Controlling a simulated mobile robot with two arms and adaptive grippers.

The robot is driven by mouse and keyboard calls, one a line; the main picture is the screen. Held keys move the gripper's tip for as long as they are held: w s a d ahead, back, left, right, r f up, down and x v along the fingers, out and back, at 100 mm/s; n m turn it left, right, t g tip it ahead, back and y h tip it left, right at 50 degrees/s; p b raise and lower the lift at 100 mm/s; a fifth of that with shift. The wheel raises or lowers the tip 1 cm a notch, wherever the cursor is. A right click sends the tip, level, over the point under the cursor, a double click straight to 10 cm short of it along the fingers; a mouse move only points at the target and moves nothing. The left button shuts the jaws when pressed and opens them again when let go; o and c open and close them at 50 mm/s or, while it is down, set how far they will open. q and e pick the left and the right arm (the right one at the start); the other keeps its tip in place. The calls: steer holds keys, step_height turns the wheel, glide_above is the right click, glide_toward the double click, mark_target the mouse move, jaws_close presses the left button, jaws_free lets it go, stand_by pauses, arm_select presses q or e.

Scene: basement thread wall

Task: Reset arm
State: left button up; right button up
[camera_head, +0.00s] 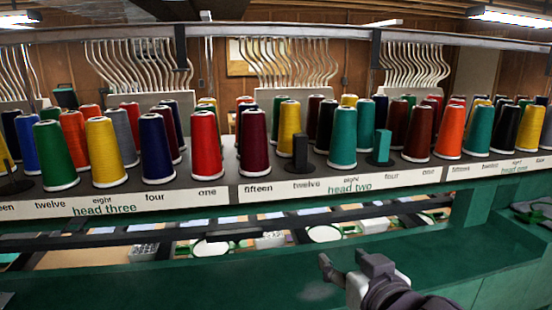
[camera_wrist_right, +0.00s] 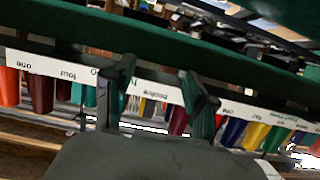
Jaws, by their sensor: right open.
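My right gripper (camera_head: 349,264) shows at the lower right of the head view, above the green machine ledge and in front of the thread rack. Its two fingers are spread apart with nothing visible between them. In the right wrist view the gripper (camera_wrist_right: 157,84) also shows two dark fingers apart, against an upside-down view of the labelled rack strip and thread cones. The cones lie beyond the fingers; no contact shows. My left gripper is in neither view.
Several coloured thread cones, such as a red one (camera_head: 205,145), stand on the rack above a white label strip (camera_head: 105,206). A dark block (camera_head: 300,152) and a teal block (camera_head: 382,146) stand among them. The green ledge (camera_head: 200,275) is largely clear.

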steer(key=s+d+f+g+h, duration=0.1)
steer(key=s+d+f+g, duration=0.15)
steer(key=f, duration=0.75)
steer(key=s+d+f+g, duration=0.1)
steer(key=s+f+g, duration=0.25)
steer(key=f, duration=0.65)
steer(key=s+d+f+g+h, duration=0.1)
steer(key=s+d+f+g, duration=0.15)
steer(key=s+f, duration=0.5)
steer(key=s+d+f+g+h, duration=0.1)
steer(key=s+d+f+g, duration=0.15)
steer(key=s+f, duration=0.55)
step_height(320, 180, down, 28)
steer(key=s+g+b, duration=0.1)
steer(key=s+b, duration=0.1)
steer(key=s, duration=0.1)
steer(key=s+d+f, duration=0.1)
steer(key=s+f, duration=0.7)
steer(key=s+d+f+g+b, duration=0.1)
steer(key=s+d+f, duration=0.1)
steer(key=s+f, duration=0.6)
steer(key=shift+d+f+b, duration=0.25)
steer(key=shift+f+b, duration=0.05)
steer(key=shift+f, duration=0.05)
steer(key=shift+w+n, duration=0.15)
steer(key=shift+n, duration=0.15)
